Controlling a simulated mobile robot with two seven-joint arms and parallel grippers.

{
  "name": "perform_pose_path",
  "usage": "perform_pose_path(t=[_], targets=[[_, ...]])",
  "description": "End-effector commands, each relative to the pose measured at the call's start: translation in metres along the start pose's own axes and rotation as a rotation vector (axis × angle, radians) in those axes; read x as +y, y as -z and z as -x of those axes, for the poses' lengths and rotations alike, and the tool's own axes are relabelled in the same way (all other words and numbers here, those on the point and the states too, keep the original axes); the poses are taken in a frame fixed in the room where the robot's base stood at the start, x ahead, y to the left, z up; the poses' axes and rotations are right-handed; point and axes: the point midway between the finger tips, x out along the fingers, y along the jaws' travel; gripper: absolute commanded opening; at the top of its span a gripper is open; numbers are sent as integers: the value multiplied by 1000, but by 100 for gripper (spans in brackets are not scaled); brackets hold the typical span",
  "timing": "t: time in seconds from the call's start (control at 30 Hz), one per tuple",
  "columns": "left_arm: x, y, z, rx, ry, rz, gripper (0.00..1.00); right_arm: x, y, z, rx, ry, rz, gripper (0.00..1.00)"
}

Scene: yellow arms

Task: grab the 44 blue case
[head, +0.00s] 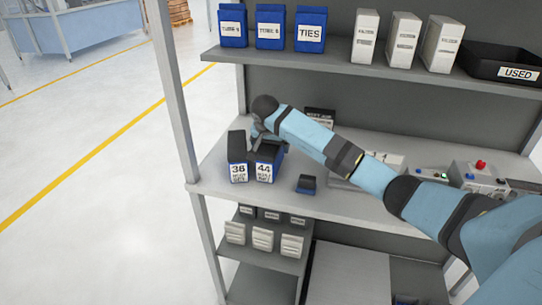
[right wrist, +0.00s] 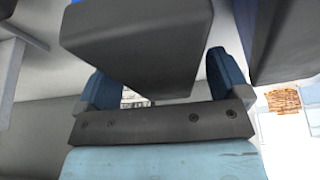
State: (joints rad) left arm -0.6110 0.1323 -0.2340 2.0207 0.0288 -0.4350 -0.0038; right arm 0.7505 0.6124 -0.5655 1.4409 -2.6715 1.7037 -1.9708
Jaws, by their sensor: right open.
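The 44 blue case (head: 265,164) stands upright on the middle shelf, dark on top with a blue lower front and a white label. My right gripper (head: 258,137) is at the case's rear upper end, partly hidden by its own wrist. In the right wrist view, my right gripper (right wrist: 160,68) is open, with its blue fingers on either side of a dark case (right wrist: 140,45), which appears to be the 44 case. Whether the fingers touch it I cannot tell. My left gripper is not in view.
The 36 case (head: 238,160) stands close on the left of the 44 case. A small dark blue case (head: 307,184) lies to the right. The shelf front is clear.

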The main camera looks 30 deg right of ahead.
Motion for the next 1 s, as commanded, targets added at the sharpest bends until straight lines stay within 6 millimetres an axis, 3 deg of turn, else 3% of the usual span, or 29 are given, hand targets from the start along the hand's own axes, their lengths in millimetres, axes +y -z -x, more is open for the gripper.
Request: perform_pose_path(t=[0.83,1.0], targets=[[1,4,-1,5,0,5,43,0,-2,-4,-1,0,0,94],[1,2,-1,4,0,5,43,0,-2,-4,-1,0,0,55]])
